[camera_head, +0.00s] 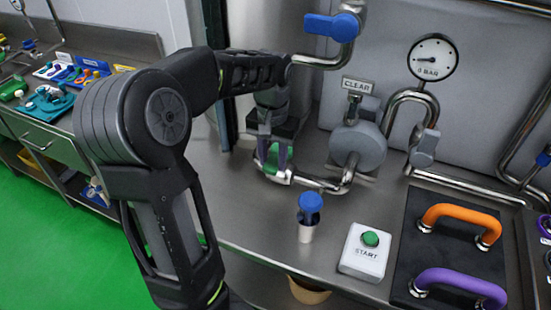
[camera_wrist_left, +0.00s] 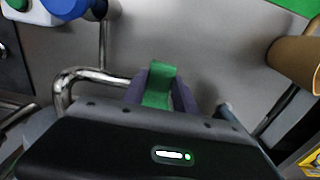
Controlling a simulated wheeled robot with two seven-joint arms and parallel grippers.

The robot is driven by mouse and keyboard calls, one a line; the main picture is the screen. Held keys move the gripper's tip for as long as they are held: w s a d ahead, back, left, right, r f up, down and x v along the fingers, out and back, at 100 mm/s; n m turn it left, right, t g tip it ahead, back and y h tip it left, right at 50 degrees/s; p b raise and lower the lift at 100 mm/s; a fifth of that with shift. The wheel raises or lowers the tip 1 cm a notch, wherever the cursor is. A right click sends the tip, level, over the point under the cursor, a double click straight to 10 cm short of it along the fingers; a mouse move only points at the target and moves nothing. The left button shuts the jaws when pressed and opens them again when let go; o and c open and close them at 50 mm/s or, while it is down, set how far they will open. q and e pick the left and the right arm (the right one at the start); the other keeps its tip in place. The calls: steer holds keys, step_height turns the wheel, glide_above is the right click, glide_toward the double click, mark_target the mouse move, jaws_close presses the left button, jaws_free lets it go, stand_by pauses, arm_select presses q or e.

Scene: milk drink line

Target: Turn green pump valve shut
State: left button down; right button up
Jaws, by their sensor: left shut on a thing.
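The lower valve body is partly hidden by the fingers. My right gripper is in neither view.
A blue-topped post (camera_head: 310,205) and a white START box (camera_head: 365,252) stand at the front. A blue valve handle (camera_head: 331,26) is above. The gauge (camera_head: 434,60) reads about 0 BAR. Orange (camera_head: 460,220) and purple (camera_head: 460,284) handles are on the right. Steel pipes surround the pump.

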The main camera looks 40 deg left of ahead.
mark_target(273, 162)
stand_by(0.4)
arm_select(q)
steer(key=c, duration=1)
jaws_free()
steer(key=shift+o, duration=0.2)
steer(key=shift+r, duration=0.1)
step_height(273, 162, up, 8)
steer(key=shift+f, duration=0.15)
